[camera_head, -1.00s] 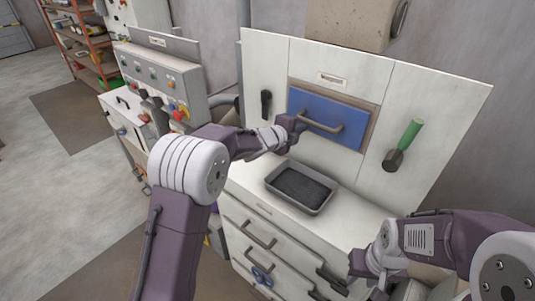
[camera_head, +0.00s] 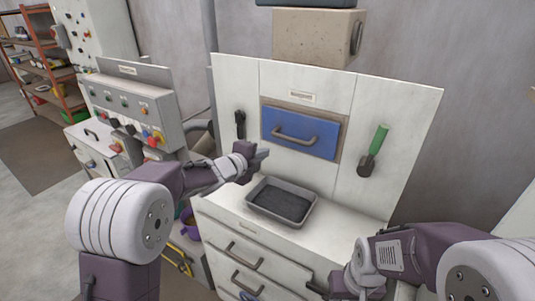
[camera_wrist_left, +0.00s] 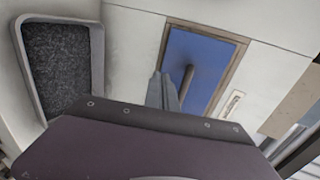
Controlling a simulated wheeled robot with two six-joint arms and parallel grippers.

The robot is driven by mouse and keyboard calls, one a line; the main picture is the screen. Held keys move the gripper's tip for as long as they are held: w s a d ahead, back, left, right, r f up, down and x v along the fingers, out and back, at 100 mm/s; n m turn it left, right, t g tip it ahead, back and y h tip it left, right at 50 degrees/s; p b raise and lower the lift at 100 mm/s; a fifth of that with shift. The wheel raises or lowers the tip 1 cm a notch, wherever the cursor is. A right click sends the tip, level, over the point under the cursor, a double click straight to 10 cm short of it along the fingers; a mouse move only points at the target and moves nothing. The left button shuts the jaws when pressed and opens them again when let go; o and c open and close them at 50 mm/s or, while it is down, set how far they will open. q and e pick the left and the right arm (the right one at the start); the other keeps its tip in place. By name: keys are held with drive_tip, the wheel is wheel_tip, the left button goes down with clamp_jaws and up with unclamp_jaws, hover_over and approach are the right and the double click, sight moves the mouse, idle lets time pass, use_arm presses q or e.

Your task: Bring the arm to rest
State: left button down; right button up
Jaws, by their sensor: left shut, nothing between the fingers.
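My left gripper (camera_head: 262,156) is shut and empty. It is in the air in front of the white panel, just left of and below the blue hatch (camera_head: 322,146) with its grey bar handle (camera_head: 295,136). In the left wrist view its shut fingers (camera_wrist_left: 163,92) point toward the blue hatch (camera_wrist_left: 195,68) and look apart from the handle. My right arm (camera_head: 400,260) comes in from the lower right, bent low near the cabinet front; its gripper fingertips are not clear.
A grey tray of dark pellets (camera_head: 261,213) sits on the white counter below my left gripper. A control console (camera_head: 130,105) stands at left. Drawers with bar handles (camera_head: 244,254) are below the counter.

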use_arm(q)
drive_tip(key=v, duration=0.6)
drive_tip(key=s+a+f+n+g+y, duration=0.3)
drive_tip(key=s+a+f+n+y, duration=0.4)
drive_tip(key=a+f+n, duration=0.4)
drive_tip(key=s+f+n+g, duration=0.4)
drive_tip(key=s+f+n, duration=0.2)
drive_tip(key=s, duration=0.4)
drive_tip(key=s+f+n+g, duration=0.4)
drive_tip(key=s+n, duration=0.3)
drive_tip(key=s, duration=0.4)
drive_tip(key=shift+s+a+f, duration=0.25)
drive_tip(key=shift+f, duration=0.6)
drive_tip(key=shift+w, duration=0.1)
